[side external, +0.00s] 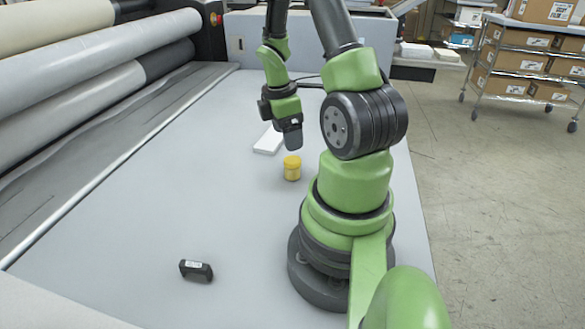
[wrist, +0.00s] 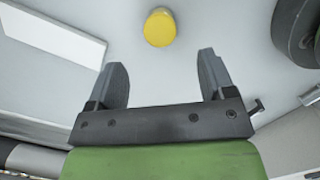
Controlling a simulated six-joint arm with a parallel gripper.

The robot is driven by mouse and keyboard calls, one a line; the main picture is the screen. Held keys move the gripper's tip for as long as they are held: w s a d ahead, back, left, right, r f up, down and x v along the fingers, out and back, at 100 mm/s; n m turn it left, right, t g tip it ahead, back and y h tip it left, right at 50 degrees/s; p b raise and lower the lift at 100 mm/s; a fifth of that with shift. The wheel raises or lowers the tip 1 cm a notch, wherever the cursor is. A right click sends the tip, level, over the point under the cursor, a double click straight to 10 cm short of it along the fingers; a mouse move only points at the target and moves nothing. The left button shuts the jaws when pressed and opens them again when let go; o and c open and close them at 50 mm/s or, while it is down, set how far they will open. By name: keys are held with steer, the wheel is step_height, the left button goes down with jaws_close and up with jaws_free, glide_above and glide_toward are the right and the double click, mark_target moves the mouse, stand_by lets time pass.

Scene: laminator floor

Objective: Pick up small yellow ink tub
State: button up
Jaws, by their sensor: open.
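The small yellow ink tub (side external: 292,168) stands upright on the grey table, close to my arm's base in the side view. In the wrist view the tub (wrist: 160,28) shows at the top centre, beyond the fingertips and roughly in line with the gap between them. My gripper (wrist: 160,72) is open and empty, with its two dark fingers apart. In the side view my gripper (side external: 293,145) hangs above the table, just behind the tub and apart from it.
A white flat box (side external: 268,141) lies on the table (side external: 130,240) behind the tub; it also shows at the left in the wrist view (wrist: 50,32). A small black object (side external: 196,270) lies at the front left. Large rollers (side external: 100,65) border the left side. The table's left-centre is clear.

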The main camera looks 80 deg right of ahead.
mark_target(291, 160)
steer(key=shift+s+d+f, duration=0.1)
steer(key=shift+s+f, duration=0.05)
steer(key=shift+f, duration=1.5)
steer(key=shift+s+d+f, duration=0.15)
steer(key=shift+s+f, duration=0.05)
steer(key=shift+f, duration=1.45)
steer(key=shift+s+d+f, duration=0.1)
steer(key=shift+s+f, duration=0.05)
steer(key=shift+f, duration=1.5)
steer(key=c, duration=1)
